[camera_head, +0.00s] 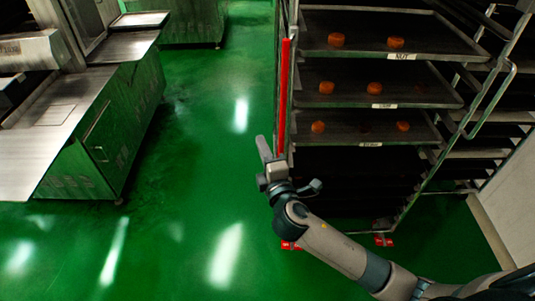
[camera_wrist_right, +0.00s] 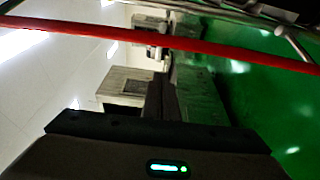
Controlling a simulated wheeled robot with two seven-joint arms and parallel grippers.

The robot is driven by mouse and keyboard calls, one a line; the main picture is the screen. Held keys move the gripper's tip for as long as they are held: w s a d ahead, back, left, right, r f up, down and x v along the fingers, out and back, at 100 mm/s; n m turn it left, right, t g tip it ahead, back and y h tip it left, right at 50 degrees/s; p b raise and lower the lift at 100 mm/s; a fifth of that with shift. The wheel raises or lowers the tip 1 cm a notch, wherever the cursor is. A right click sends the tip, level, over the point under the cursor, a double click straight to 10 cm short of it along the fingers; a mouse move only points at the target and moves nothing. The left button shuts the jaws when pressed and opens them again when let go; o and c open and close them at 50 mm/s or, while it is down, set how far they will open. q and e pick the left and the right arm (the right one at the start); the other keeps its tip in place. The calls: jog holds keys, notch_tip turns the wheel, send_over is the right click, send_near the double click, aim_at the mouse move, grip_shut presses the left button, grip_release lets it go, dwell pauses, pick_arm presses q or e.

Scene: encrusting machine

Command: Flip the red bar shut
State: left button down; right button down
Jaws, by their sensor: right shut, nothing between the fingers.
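The red bar (camera_head: 284,95) stands upright along the left front post of the tray rack in the head view. In the right wrist view the red bar (camera_wrist_right: 160,42) runs across the upper part of the picture. My right gripper (camera_head: 264,148) is shut and empty, just left of the bar's lower end; I cannot tell whether it touches the bar. In the wrist view the dark gripper body fills the bottom, and the fingertips are not clear. My left gripper is not in view.
The rack holds dark trays (camera_head: 345,93) with orange round pieces and white labels. Red caster parts (camera_head: 290,245) show at its foot. Steel machines (camera_head: 110,125) stand at the left. Green floor (camera_head: 215,110) between them is clear. A pale wall is at the right.

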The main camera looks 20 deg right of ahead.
jog(key=d, duration=0.1)
jog(key=d+p, duration=0.1)
jog(key=d, duration=0.1)
jog(key=shift+s+d+p, duration=0.3)
jog(key=shift+d, duration=0.1)
